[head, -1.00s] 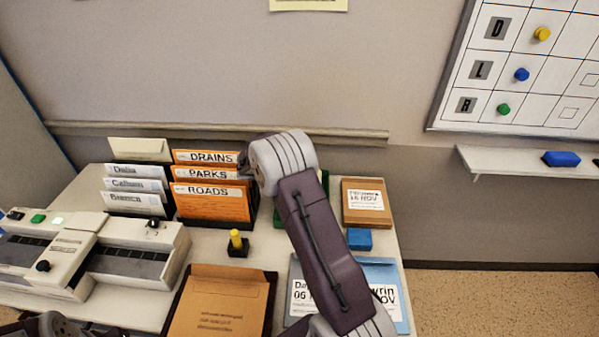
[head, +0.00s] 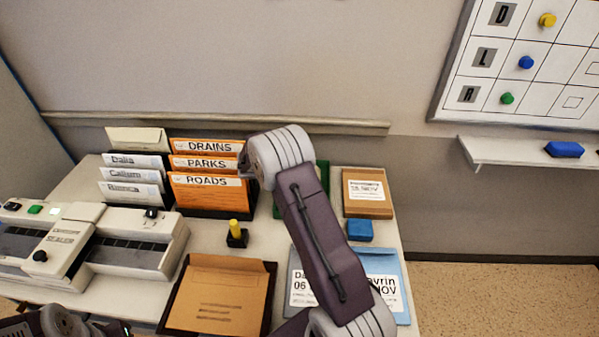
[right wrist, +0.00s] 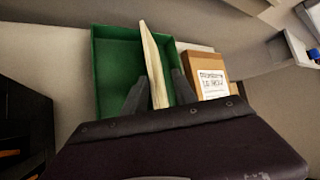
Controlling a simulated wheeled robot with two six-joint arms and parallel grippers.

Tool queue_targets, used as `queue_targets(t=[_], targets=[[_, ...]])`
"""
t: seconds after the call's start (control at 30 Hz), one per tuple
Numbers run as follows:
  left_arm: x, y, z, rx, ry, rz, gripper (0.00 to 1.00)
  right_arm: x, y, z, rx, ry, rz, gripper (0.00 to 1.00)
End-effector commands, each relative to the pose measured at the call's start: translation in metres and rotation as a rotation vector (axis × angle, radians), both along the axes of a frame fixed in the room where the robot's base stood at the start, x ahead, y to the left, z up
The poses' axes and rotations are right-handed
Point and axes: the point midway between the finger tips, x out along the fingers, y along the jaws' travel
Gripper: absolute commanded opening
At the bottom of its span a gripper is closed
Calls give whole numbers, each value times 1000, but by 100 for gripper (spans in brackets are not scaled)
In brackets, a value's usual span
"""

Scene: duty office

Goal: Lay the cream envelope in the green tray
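The green tray (right wrist: 110,70) fills the upper middle of the right wrist view; in the head view only a strip of it (head: 324,172) shows behind my right arm. A cream envelope (right wrist: 152,55) stands on edge between the fingers of my right gripper (right wrist: 158,86), which look shut on it. The envelope reaches over the tray's open area, near its right side. I cannot tell whether its far end touches the tray floor. My right gripper and this envelope are hidden in the head view. My left gripper is out of view; only part of its arm shows at lower left.
A brown parcel (head: 367,207) and a blue block (head: 360,231) are right of the tray. An orange folder rack (head: 208,192) stands left. A beige machine (head: 130,245) is at left.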

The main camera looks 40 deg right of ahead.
Motion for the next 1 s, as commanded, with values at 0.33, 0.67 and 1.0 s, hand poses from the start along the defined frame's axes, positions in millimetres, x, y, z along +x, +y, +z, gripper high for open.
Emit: queue_targets(t=[0.33,0.67,1.0], targets=[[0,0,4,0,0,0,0,-2,16,16,1,-3,3,33],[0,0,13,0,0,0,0,-14,63,55,0,-2,1,33],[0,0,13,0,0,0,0,-15,68,58,0,0,0,33]])
